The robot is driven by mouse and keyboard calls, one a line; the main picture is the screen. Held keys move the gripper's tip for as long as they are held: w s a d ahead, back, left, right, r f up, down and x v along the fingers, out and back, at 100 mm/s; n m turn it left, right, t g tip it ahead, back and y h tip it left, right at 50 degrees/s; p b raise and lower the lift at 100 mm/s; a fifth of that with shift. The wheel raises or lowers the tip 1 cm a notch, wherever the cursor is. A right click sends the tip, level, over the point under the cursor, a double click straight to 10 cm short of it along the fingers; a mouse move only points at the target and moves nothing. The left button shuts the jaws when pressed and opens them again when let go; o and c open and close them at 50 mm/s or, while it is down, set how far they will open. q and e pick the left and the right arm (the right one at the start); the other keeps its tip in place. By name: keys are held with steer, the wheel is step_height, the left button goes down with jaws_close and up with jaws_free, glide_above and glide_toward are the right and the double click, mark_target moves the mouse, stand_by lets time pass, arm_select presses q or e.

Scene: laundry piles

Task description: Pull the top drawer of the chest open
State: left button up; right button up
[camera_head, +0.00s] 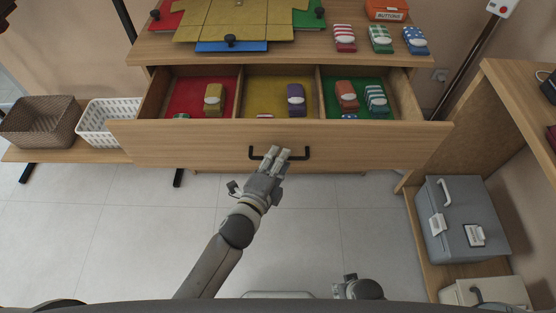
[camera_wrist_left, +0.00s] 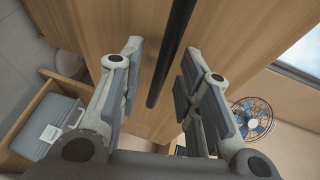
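The top drawer (camera_head: 190,143) of the wooden chest stands pulled out in the head view, with its red, yellow and green compartments showing. Its dark bar handle (camera_head: 304,154) is on the middle of the drawer front. My left gripper (camera_head: 277,152) is at the handle, its fingertips against or just before the bar. In the left wrist view the black handle (camera_wrist_left: 172,55) runs between the two fingers (camera_wrist_left: 160,72), which are apart with gaps on both sides. Part of what appears to be my right gripper (camera_head: 352,284) shows low in the head view, its fingers unclear.
Folded socks, such as a purple one (camera_head: 296,98), lie in the drawer. The chest top (camera_head: 350,60) holds a coloured folding board and several socks. Baskets (camera_head: 42,122) stand left; a grey box (camera_head: 464,220) stands on a right shelf. The floor before the drawer is clear.

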arm_select(q)
steer(key=shift+s, duration=0.1)
arm_select(e)
steer(key=shift+w+a, duration=0.1)
arm_select(q)
steer(key=v, duration=1.2)
steer(key=s+a+f+n+g+y, duration=0.25)
steer(key=a+f+n, duration=0.2)
steer(key=f, duration=0.45)
steer(key=s+a+f+n+g+y, duration=0.1)
steer(key=s+a+f+n+g, duration=0.3)
steer(key=f, duration=0.5)
steer(key=s+a+f+n+g+y, duration=0.1)
steer(key=a+f+n+g+y, duration=0.1)
steer(key=a+f+n, duration=0.55)
steer(key=s+f+n+g, duration=0.3)
steer(key=s+f+g, duration=0.1)
steer(key=s+f, duration=0.35)
steer(key=s+a+r+g+p, duration=0.1)
steer(key=s+a+p, duration=0.1)
steer(key=s+p, duration=1.3)
steer(key=shift+s+a+r+y, duration=0.2)
steer(key=shift+s+a+y, duration=0.1)
steer(key=shift+s+y, duration=0.05)
arm_select(e)
steer(key=s+d+r+g, duration=0.1)
steer(key=s+d+r, duration=0.1)
steer(key=s, duration=1.3)
steer(key=shift+s+d, duration=0.15)
steer(key=shift+d, duration=0.3)
